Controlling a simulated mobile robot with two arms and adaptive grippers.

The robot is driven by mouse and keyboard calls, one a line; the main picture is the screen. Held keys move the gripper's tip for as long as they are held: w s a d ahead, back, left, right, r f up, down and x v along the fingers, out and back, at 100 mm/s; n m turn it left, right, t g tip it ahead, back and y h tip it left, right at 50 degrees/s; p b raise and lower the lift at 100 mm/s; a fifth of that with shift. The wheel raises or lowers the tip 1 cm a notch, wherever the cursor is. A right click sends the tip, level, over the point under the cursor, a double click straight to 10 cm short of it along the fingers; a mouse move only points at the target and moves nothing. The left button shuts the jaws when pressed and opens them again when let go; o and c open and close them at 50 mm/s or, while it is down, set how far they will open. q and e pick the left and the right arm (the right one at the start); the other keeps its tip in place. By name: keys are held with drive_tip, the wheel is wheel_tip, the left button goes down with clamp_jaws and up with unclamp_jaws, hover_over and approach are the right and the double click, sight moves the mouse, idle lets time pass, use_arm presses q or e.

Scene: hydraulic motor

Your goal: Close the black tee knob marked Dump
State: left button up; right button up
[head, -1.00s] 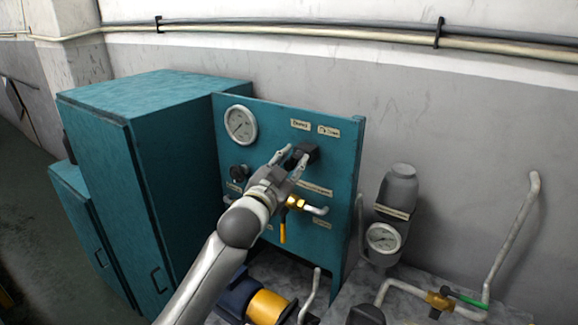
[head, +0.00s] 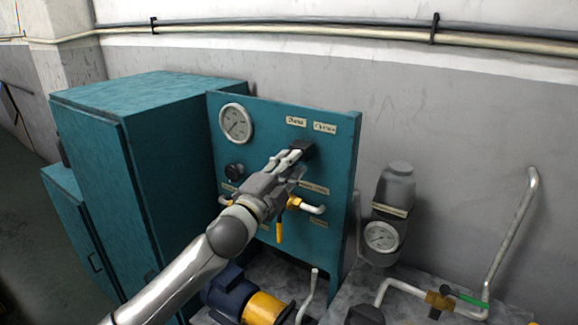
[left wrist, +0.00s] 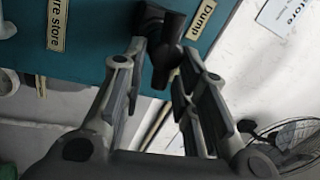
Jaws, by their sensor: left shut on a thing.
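The black tee knob (head: 306,148) is on the upper right of the teal panel (head: 345,160) in the head view. In the left wrist view the dark knob (left wrist: 165,52) shows at the top between my fingers, beside the label "Dump" (left wrist: 201,18). My left gripper (head: 293,158) reaches in from the left and is shut on the knob. Its two fingers also show in the left wrist view (left wrist: 163,72), one on each side of the knob. The fingers hide part of the knob in the head view. My right gripper is not in view.
A round gauge (head: 235,123) and another black knob (head: 235,171) are on the panel's left. A yellow-handled valve (head: 279,232) hangs just below my gripper. A teal cabinet (head: 170,170) stands left. A grey cylinder with a gauge (head: 398,185) and pipes stand right.

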use_arm(q)
drive_tip(key=shift+f+m+g+h, duration=0.15)
drive_tip(key=shift+m+h, duration=0.05)
drive_tip(key=shift+m, duration=0.45)
drive_tip(key=shift+f+m+g+h, duration=0.1)
drive_tip(key=shift+m+g+h, duration=0.1)
drive_tip(key=shift+m, duration=0.45)
drive_tip(key=o, duration=1)
drive_tip(key=v, duration=1.2)
